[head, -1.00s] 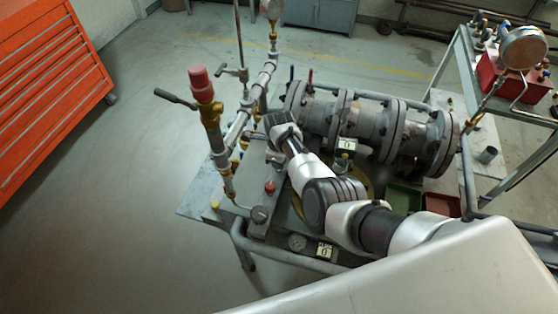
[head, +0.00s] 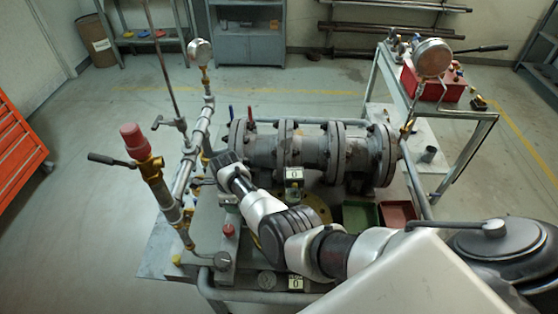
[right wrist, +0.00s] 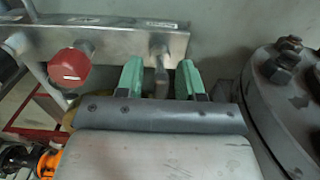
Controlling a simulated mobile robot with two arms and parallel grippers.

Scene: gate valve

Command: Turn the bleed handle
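In the right wrist view, a small grey metal handle (right wrist: 160,60) stands on a steel manifold block (right wrist: 112,42), beside a round red knob (right wrist: 70,66). My right gripper (right wrist: 161,79) is open; its two green fingers stand either side of the handle with gaps. Whether the fingers reach fully around it I cannot tell. In the head view my right gripper (head: 226,166) is at the valve rig, left of the flanged pipe, its fingertips hidden. The block (head: 223,262) with its red knob (head: 229,230) shows below it. My left gripper is not in view.
The flanged grey pipe (head: 308,150) lies right of my gripper. A red-capped vertical pipe (head: 136,142) with a black lever (head: 108,160) stands left. Green (head: 360,217) and red (head: 398,214) trays sit on the bench. Open floor lies at the left.

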